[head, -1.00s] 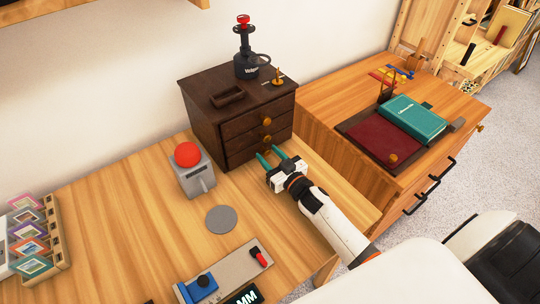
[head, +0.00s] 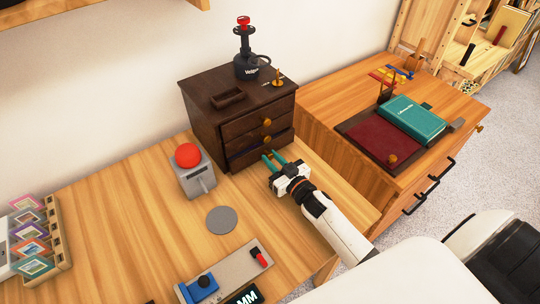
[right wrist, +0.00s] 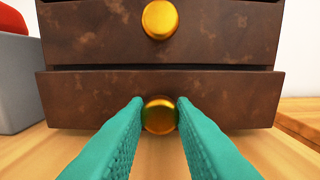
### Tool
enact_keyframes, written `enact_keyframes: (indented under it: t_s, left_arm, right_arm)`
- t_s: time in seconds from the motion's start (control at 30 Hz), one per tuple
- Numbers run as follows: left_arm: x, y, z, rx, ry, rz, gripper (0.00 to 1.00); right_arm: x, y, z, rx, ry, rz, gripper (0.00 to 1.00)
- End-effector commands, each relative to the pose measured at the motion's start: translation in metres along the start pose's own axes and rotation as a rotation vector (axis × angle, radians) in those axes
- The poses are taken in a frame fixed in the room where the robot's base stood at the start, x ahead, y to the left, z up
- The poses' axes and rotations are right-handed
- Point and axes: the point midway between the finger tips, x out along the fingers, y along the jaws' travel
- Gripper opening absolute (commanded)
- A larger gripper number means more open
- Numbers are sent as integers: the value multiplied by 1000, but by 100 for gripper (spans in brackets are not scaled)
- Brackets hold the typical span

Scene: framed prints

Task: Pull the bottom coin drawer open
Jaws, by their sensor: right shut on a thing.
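The dark brown coin cabinet (head: 205,118) stands at the back of the wooden table, with brass knobs on its front. In the right wrist view its bottom drawer (right wrist: 85,98) stands slightly proud of the drawer above (right wrist: 90,35), with a dark gap between them. My right gripper (head: 272,161) is at the cabinet's lower front. Its green fingers are shut on the bottom drawer's brass knob (right wrist: 159,115), one on each side. My left gripper is not in view.
A grey box with a red button (head: 187,155) stands left of the cabinet. A small wooden tray (head: 227,97) and a black tool (head: 246,65) are on the cabinet top. A side cabinet with books (head: 415,118) stands to the right. The tabletop before the drawer is clear.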

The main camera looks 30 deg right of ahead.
Motion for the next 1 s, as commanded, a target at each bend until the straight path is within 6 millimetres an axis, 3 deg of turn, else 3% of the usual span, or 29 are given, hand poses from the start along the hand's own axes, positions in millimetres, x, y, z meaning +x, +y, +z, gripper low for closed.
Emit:
enact_keyframes:
  t_s: [0.4,0.6,0.8,1.0]
  left_arm:
    - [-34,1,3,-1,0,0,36]
    - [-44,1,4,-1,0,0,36]
    - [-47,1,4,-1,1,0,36]
    - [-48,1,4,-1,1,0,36]
  right_arm:
    - [-87,0,2,1,7,-1,0]
    - [-119,0,1,1,5,-1,0]
    - [-136,0,1,1,2,-1,0]
    - [-140,0,0,0,1,-1,0]
